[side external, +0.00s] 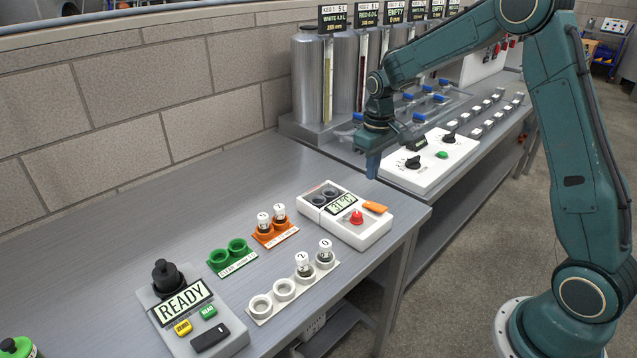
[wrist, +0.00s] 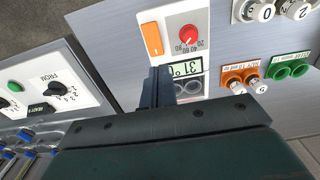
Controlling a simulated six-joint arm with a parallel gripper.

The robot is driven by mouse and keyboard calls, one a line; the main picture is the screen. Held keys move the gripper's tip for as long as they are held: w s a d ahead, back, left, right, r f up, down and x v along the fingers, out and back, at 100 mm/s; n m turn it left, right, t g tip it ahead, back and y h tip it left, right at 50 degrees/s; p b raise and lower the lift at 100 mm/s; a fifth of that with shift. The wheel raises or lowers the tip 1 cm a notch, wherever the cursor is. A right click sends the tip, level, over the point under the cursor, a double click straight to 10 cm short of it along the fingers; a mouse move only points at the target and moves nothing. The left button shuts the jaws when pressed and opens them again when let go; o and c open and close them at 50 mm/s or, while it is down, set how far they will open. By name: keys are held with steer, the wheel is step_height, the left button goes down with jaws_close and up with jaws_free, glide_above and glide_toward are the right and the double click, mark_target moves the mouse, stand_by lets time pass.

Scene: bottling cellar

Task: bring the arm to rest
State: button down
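My gripper (side external: 373,165) hangs pointing down above the bench, behind and to the right of the white heater block (side external: 372,228). In the wrist view my gripper's two dark fingers (wrist: 160,86) lie side by side with no clear gap, and nothing shows between them. The fingers look shut and empty. The arm reaches in from the right.
An orange rack (side external: 275,238) holds two vials; a green rack (side external: 232,257) is empty. A white rack (side external: 262,309) holds two vials. A READY instrument (side external: 190,340) stands at front left. A knobbed white panel (side external: 428,178) and steel tanks (side external: 308,80) stand behind.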

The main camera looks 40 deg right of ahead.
steer(key=s+a+r+t, duration=0.1)
steer(key=s+a+r, duration=0.2)
steer(key=s+r, duration=0.35)
steer(key=s+a+r+t, duration=0.2)
steer(key=s+a+r, duration=0.25)
steer(key=r, duration=0.25)
steer(key=s+a+t, duration=0.1)
steer(key=s+a, duration=0.1)
steer(key=s, duration=0.6)
steer(key=s+a+r+t, duration=0.1)
steer(key=s, duration=0.7)
steer(key=shift+s+a+r, duration=0.3)
steer(key=shift+s+a, duration=0.05)
steer(key=shift+a, duration=0.05)
